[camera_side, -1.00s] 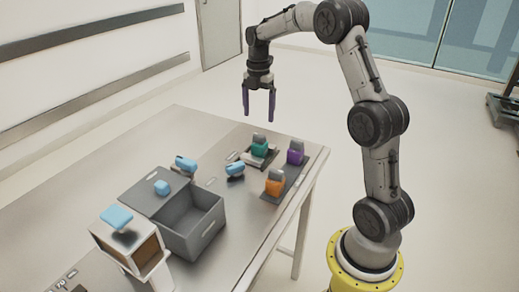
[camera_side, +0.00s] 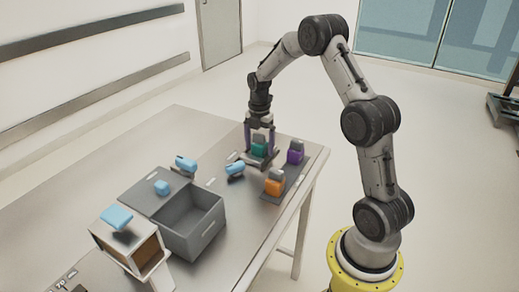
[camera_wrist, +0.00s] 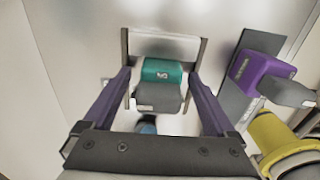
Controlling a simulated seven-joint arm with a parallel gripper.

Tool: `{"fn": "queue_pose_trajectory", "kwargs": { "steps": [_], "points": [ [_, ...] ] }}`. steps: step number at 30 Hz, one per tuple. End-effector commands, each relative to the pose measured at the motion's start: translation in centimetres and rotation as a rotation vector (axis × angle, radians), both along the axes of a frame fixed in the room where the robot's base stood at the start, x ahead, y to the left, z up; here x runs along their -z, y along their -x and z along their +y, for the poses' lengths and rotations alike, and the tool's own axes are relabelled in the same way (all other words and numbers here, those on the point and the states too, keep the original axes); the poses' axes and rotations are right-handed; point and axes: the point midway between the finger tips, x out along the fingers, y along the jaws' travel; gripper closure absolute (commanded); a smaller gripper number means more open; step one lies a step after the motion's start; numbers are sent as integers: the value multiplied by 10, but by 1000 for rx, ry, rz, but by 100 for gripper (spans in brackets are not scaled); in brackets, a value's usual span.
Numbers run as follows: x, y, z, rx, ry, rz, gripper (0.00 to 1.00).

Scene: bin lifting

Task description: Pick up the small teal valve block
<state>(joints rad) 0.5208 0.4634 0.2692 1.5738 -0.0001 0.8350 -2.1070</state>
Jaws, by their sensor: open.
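The small teal valve block (camera_side: 259,150) with a grey top sits in a low holder on the table. It also shows in the wrist view (camera_wrist: 163,70), between the fingers. My gripper (camera_side: 259,155) is open and lowered over the block, pointing down, with one purple finger on each side of it. In the wrist view there is a gap between each finger and the block. The holder's side walls (camera_wrist: 201,55) stand beside the block.
A purple block (camera_side: 295,156) and an orange block (camera_side: 273,186) stand on a dark strip to the right. A light-blue piece (camera_side: 235,169) lies left of the holder. An open grey bin (camera_side: 190,228) and a white box (camera_side: 128,248) stand further left.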

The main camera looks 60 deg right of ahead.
Motion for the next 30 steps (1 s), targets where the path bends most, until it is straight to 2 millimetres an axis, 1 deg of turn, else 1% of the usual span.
{"fn": "queue_pose_trajectory", "kwargs": {
  "steps": [6, 7, 11, 12, 14, 15, 17, 18, 20, 21, 22, 30],
  "points": [
    [2, 0, 0, 0, 0, 0, 9],
    [1, 0, 0, 0, 0, 0, 11],
    [1, 0, 0, 0, 0, 0, 34],
    [1, 0, 0, 0, 0, 0, 41],
    [1, 0, 0, 0, 0, 0, 52],
    [1, 0, 0, 0, 0, 0, 59],
    [1, 0, 0, 0, 0, 0, 70],
    [1, 0, 0, 0, 0, 0, 77],
    [1, 0, 0, 0, 0, 0, 88],
    [1, 0, 0, 0, 0, 0, 95],
    [1, 0, 0, 0, 0, 0, 100],
    [0, -1, 0, 0, 1, -2, 100]
  ]
}}
